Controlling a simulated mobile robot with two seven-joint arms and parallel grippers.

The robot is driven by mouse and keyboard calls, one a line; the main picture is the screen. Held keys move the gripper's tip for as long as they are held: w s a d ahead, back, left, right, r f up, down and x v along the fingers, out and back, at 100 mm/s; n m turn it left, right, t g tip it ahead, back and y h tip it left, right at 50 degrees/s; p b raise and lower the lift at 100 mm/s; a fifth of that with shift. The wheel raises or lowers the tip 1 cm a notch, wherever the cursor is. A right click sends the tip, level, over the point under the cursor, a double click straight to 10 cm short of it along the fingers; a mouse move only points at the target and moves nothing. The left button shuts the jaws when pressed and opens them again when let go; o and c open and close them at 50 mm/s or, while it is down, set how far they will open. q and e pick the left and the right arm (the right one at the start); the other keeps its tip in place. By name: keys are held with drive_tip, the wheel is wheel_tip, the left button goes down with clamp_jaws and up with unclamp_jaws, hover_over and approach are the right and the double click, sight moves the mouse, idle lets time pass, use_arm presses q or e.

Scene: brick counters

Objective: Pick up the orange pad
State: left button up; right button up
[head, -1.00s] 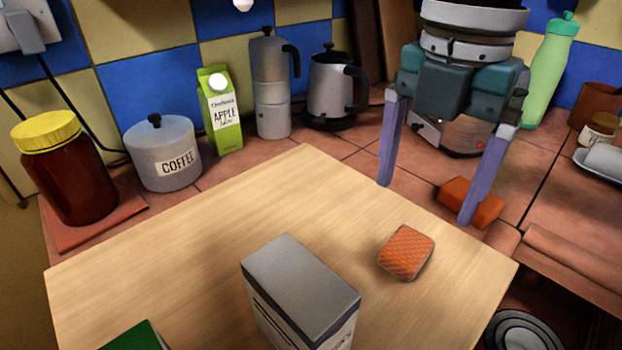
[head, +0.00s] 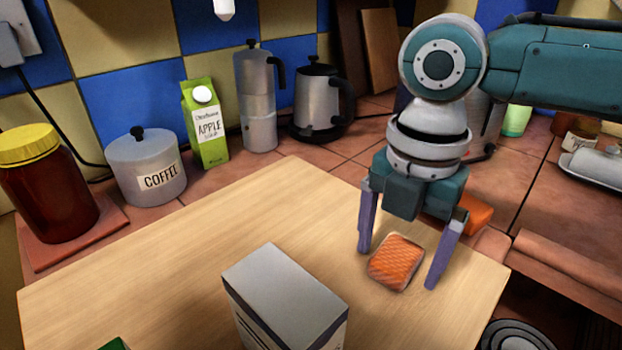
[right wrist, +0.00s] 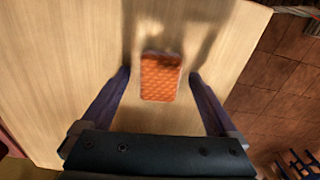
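The orange pad (head: 396,262) lies flat on the wooden board (head: 190,255), near its right side. My right gripper (head: 399,268) is open and points down, with one finger to the left of the pad and the other to the right in the head view. In the right wrist view the pad (right wrist: 160,77) shows between and slightly beyond the open fingertips (right wrist: 158,74). The fingers do not appear to touch it. My left gripper is in neither view.
A grey box (head: 284,298) stands on the board left of the pad. A second orange block (head: 478,214) lies behind my right gripper on the tiled counter. A coffee canister (head: 145,168), juice carton (head: 205,125), moka pot (head: 257,100) and kettle (head: 322,100) stand along the back.

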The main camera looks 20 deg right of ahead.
sight(400, 253)
drive_tip(key=c, duration=1.4)
wheel_tip(400, 253, up, 20)
drive_tip(key=p, duration=0.3)
drive_tip(key=o, duration=0.8)
drive_tip(key=c, duration=0.6)
drive_tip(key=shift+c, duration=0.3)
